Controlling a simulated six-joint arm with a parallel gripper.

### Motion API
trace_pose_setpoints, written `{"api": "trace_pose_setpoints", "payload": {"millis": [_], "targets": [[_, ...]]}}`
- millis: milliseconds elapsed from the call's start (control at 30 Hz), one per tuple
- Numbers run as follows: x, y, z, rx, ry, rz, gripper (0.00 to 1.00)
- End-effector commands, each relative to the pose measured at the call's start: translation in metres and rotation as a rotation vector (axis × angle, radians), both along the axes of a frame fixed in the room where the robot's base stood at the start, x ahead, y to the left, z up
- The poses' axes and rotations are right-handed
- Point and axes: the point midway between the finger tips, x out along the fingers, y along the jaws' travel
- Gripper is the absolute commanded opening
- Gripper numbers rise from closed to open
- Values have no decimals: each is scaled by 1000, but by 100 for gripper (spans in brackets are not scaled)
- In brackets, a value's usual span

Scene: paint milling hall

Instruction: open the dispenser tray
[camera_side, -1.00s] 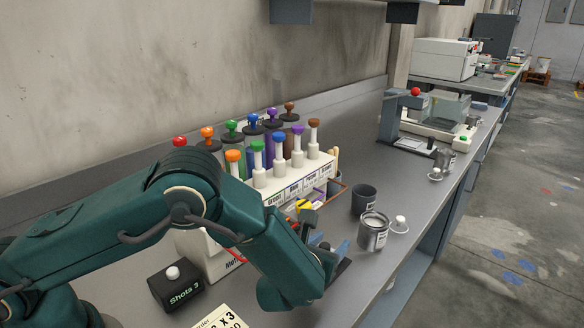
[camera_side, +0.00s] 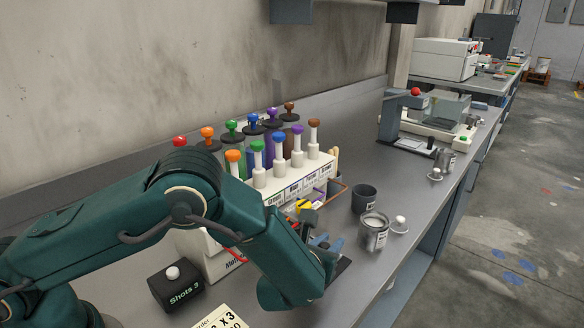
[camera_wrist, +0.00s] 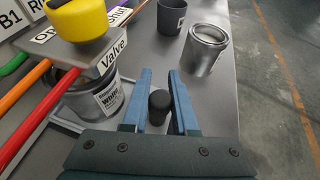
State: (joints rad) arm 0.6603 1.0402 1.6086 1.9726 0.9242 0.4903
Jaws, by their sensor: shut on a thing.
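In the wrist view my gripper (camera_wrist: 160,88) has its two blue fingers shut on a black round-topped knob (camera_wrist: 159,103). The dispenser tray (camera_wrist: 66,124) shows as a thin grey rim beside the fingers, partly hidden by them and my gripper body. A can labelled white base (camera_wrist: 98,103) stands at the tray, under the block marked Valve. How far the tray is out I cannot tell. In the side view my gripper (camera_side: 326,246) is low at the front of the white dispenser (camera_side: 300,186), and my arm hides its lower front. The knob is not clear there.
A yellow valve knob (camera_wrist: 80,18) overhangs to the left of the fingers. Colored rods (camera_wrist: 40,118) run close by. A dark cup (camera_side: 364,198) and an open metal can (camera_side: 375,231) stand to the right.

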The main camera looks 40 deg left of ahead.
Motion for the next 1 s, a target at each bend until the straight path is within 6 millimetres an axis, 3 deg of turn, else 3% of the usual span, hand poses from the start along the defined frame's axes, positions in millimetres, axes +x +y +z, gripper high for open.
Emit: {"api": "trace_pose_setpoints", "payload": {"millis": [1000], "targets": [[0,-6,1,1,-3,2,0]]}}
